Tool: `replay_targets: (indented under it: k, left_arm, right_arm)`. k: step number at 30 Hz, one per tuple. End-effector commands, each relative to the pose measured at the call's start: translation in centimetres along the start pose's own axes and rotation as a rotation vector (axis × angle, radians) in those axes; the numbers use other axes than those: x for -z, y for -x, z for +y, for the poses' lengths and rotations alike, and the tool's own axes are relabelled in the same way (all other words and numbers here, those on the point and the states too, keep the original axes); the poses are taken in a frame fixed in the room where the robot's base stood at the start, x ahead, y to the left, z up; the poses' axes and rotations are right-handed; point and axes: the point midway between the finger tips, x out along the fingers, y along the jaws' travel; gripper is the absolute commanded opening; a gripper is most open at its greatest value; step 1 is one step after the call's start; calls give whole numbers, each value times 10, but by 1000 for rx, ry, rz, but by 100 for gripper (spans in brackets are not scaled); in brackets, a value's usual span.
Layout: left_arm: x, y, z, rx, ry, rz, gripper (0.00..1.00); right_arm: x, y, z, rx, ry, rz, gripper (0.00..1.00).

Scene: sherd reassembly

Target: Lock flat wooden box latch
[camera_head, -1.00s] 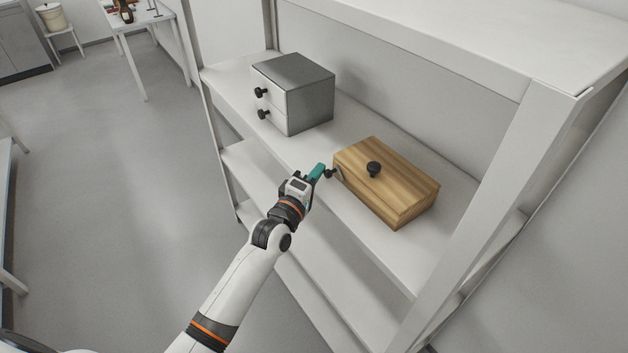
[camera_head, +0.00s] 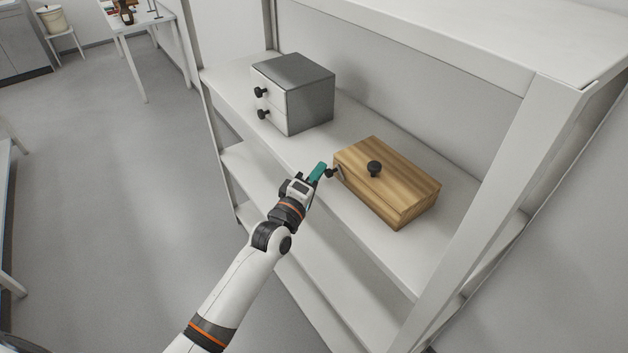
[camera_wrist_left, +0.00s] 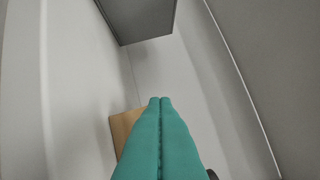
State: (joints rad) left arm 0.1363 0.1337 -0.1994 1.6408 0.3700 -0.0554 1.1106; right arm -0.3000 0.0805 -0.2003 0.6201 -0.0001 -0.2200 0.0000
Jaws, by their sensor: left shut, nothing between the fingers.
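The flat wooden box (camera_head: 385,183) sits on the white shelf, with a black knob (camera_head: 374,168) on its lid. A small dark latch knob (camera_head: 331,173) on a pale plate (camera_head: 339,173) shows at the box's left end. My left gripper (camera_head: 318,171) has teal fingers and is close beside the latch knob, to its left. I cannot tell whether they touch. In the left wrist view the teal fingers (camera_wrist_left: 161,102) are pressed together with nothing between them. They hide most of the wooden box (camera_wrist_left: 122,128), and a dark piece shows at the lower right of the fingers. My right gripper is out of view.
A grey two-drawer cabinet (camera_head: 293,93) with black knobs stands on the same shelf (camera_head: 235,83), left of and behind the box. A shelf upright (camera_head: 490,215) rises at the right, and the upper board (camera_head: 450,40) overhangs the back. The shelf between cabinet and box is bare.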

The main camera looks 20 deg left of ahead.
Motion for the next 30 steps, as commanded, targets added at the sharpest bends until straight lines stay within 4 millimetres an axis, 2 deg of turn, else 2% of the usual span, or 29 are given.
replay_targets:
  k: [30]
  left_arm:
    - [6, 2, -4, 75, -162, 4, 0]
  right_arm:
    - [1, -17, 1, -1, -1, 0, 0]
